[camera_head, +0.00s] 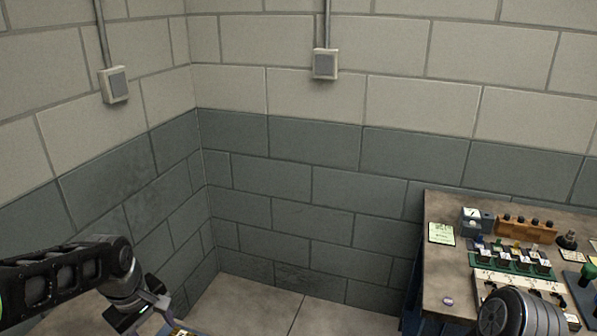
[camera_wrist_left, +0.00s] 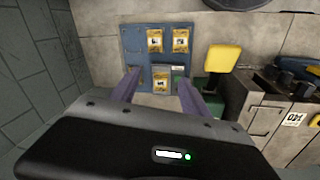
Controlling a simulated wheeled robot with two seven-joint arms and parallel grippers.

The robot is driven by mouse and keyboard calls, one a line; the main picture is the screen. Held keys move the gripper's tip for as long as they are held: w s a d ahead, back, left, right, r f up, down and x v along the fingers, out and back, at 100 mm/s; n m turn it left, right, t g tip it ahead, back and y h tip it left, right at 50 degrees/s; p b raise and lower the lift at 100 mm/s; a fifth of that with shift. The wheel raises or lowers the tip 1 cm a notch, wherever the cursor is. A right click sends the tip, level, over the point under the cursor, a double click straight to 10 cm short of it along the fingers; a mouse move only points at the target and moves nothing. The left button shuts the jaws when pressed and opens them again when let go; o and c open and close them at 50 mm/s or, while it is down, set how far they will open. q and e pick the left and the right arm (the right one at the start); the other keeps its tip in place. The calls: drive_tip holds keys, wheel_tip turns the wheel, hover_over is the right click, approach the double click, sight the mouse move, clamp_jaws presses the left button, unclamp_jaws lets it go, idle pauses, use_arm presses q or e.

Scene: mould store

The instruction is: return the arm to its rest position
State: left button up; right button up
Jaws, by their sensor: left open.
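My left arm (camera_head: 60,275) comes in from the left edge of the head view, and its gripper (camera_head: 155,312) points down near the bottom edge. In the left wrist view the two fingers of the left gripper (camera_wrist_left: 157,78) stand apart with nothing held between them. Beyond them is a blue board (camera_wrist_left: 133,43) with several yellow cards. A dark rounded link of my right arm (camera_head: 520,312) shows at the lower right of the head view; its gripper is out of sight.
A workbench (camera_head: 445,265) at the right holds a green card (camera_head: 441,234), a wooden block with dark knobs (camera_head: 523,228) and small items. Block walls meet in a corner. The left wrist view shows a yellow panel (camera_wrist_left: 223,58) and a grey cabinet (camera_wrist_left: 262,120).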

use_arm(q)
drive_tip(key=w+d+f+m+t+h+b, duration=0.15)
drive_tip(key=d+f+m, duration=0.25)
drive_tip(key=d+f, duration=0.4)
drive_tip(key=w+d+f+m+t+h+b, duration=0.15)
drive_tip(key=d+f+m, duration=0.3)
drive_tip(key=f, duration=0.55)
drive_tip(key=s+d+f+g+b, duration=0.2)
drive_tip(key=s+d+f, duration=0.3)
drive_tip(key=s+f, duration=0.6)
drive_tip(key=s+d+f+m+g+b, duration=0.1)
drive_tip(key=s+d+f+b, duration=0.4)
drive_tip(key=s+f, duration=0.6)
drive_tip(key=shift+d+f+g+h, duration=0.4)
drive_tip(key=shift+d+f+g, duration=0.3)
drive_tip(key=shift+d, duration=0.1)
drive_tip(key=shift+w+m, duration=0.1)
drive_tip(key=shift+m, duration=0.15)
